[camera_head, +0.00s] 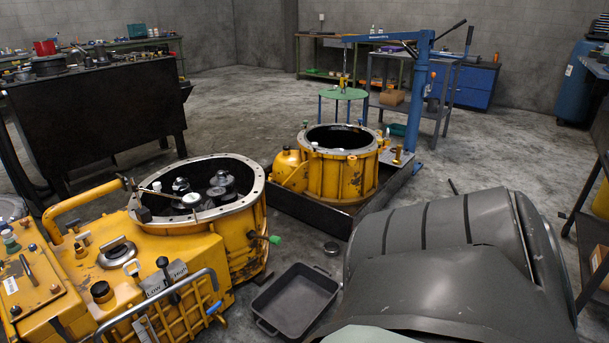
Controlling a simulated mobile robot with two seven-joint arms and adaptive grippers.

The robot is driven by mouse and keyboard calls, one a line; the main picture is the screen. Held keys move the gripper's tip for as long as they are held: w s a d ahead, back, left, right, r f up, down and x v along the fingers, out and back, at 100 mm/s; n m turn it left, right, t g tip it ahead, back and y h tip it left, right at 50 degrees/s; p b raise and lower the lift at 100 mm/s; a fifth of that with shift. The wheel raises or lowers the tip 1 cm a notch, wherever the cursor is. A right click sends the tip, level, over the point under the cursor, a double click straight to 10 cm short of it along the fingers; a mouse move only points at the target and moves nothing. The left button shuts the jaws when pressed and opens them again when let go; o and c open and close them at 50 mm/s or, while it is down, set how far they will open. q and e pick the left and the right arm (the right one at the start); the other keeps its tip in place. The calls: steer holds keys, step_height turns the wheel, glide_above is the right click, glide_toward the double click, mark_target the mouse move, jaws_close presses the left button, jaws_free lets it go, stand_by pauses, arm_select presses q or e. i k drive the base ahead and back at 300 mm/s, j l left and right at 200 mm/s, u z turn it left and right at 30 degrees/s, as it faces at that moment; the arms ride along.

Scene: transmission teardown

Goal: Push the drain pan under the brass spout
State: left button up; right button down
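The drain pan is a dark grey, rectangular, open tray (297,332) on the floor at the bottom middle, with a handle loop at its near left corner. It looks empty. It lies to the right of the yellow transmission housing (180,250), apart from it. Another green-tipped fitting (272,239) sticks out higher up, beyond the pan. I cannot tell for certain which is the brass spout. Neither of my grippers is in view.
A small dark round part (331,248) lies on the floor beyond the pan. A yellow ring housing (338,175) stands in a black tray (310,213) farther back. A large dark grey shape fills the lower right and hides the floor there.

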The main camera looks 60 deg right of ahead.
mark_target(291, 306)
steer(key=k+z, duration=0.1)
steer(key=z, duration=1.85)
steer(key=i+l+u, duration=0.15)
steer(key=u, duration=0.25)
steer(key=i+l+u, duration=0.1)
steer(key=l+u, duration=0.45)
steer(key=u, duration=0.25)
steer(key=i+l+u, duration=0.15)
steer(key=l, duration=0.45)
steer(key=l+u, duration=0.15)
steer(key=l, duration=0.45)
